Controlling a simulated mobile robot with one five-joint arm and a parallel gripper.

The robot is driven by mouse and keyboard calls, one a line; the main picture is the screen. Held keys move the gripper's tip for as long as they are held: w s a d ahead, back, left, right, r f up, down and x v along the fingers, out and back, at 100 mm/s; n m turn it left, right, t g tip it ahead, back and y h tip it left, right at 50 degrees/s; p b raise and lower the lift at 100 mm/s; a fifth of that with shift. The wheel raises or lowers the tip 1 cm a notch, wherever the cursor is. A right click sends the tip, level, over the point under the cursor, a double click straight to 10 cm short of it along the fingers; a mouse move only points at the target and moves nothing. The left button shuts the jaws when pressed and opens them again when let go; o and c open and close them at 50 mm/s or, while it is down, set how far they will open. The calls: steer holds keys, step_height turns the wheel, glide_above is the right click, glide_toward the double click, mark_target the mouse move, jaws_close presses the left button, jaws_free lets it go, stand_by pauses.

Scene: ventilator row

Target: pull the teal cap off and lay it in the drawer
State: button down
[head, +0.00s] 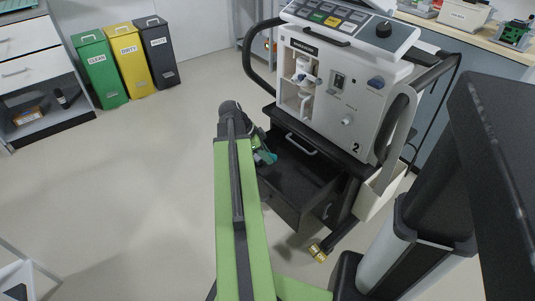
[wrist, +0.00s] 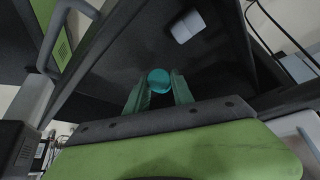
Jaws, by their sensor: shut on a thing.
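The teal cap (wrist: 159,80) is a round disc between the fingertips of my gripper (wrist: 160,92) in the wrist view. The gripper is shut on it. In the head view my gripper (head: 263,156) is at the left side of the open dark drawer (head: 281,203), low on the ventilator cart. The cap shows there only as a small teal patch, partly hidden by my arm. The wrist view shows dark surfaces behind the cap; I cannot tell how far the cap is above the drawer floor.
The ventilator (head: 335,95), marked 2, stands on the cart above the drawer. A small white block (wrist: 187,26) lies beyond the cap in the wrist view. Green, yellow and dark bins (head: 132,58) stand at the back left.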

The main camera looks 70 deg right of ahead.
steer(key=shift+f+b, duration=1.95)
steer(key=shift+f, duration=0.45)
steer(key=shift+r, duration=0.1)
steer(key=c, duration=1)
jaws_free()
steer(key=p+v, duration=1.5)
steer(key=v, duration=0.2)
steer(key=shift+r, duration=0.25)
